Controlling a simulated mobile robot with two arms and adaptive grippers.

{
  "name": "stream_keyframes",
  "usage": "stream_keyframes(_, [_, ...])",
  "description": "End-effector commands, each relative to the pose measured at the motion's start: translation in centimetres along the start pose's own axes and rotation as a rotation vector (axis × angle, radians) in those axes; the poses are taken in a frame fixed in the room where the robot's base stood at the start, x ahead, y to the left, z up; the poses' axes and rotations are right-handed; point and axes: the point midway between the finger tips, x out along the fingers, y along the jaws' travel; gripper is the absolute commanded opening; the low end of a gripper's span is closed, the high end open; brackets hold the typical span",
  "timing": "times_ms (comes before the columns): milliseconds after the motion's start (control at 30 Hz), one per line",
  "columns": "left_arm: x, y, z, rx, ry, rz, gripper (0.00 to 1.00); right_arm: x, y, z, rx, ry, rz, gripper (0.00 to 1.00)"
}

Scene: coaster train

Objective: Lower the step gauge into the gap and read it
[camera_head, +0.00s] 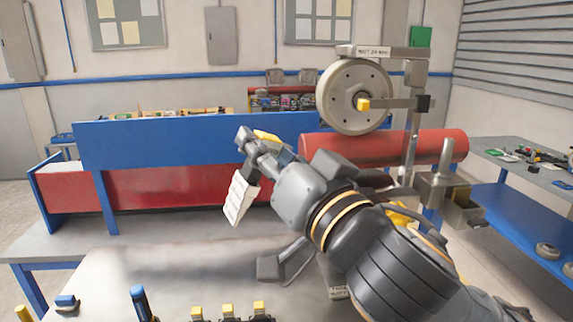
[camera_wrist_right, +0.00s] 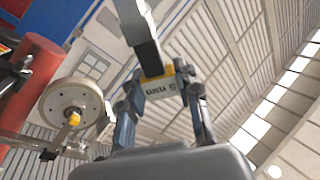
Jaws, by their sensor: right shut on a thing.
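My right gripper (camera_head: 246,142) reaches up from the lower right in the head view. It is shut on the step gauge (camera_head: 240,198), a pale stepped piece with markings that hangs tilted below the fingers. In the wrist view the right gripper (camera_wrist_right: 161,92) has its fingers either side of the gauge's white and yellow labelled body (camera_wrist_right: 162,88). A grey bar extends from it toward the top. A grey wheel (camera_head: 343,92) with a yellow hub stands above a red tube (camera_head: 430,146), right of and apart from the gauge. The gap between wheel and tube is hard to make out. My left gripper is out of view.
A blue panel (camera_head: 190,146) with a red lower part stands behind the grey bench (camera_head: 130,272). A side bench (camera_head: 520,220) with small parts is at the right.

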Motion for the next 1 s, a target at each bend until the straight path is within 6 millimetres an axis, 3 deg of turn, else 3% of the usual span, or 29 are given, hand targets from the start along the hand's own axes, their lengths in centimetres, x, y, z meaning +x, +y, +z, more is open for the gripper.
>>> stream_keyframes(100, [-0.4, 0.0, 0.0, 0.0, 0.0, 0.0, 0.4, -0.3, -1.8, -1.3, -0.064, -0.03, -0.006, 0.0])
stream_keyframes(400, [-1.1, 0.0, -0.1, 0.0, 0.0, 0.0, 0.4, -1.6, -4.5, -3.2, -0.238, -0.112, 0.037, 0.0])
stream_keyframes(700, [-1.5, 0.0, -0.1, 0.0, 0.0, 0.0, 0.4, -3.3, -5.3, -5.1, -0.391, -0.158, 0.116, 0.0])
stream_keyframes(1000, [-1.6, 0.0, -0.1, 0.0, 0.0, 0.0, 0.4, -3.9, -5.3, -5.6, -0.434, -0.171, 0.148, 0.0])
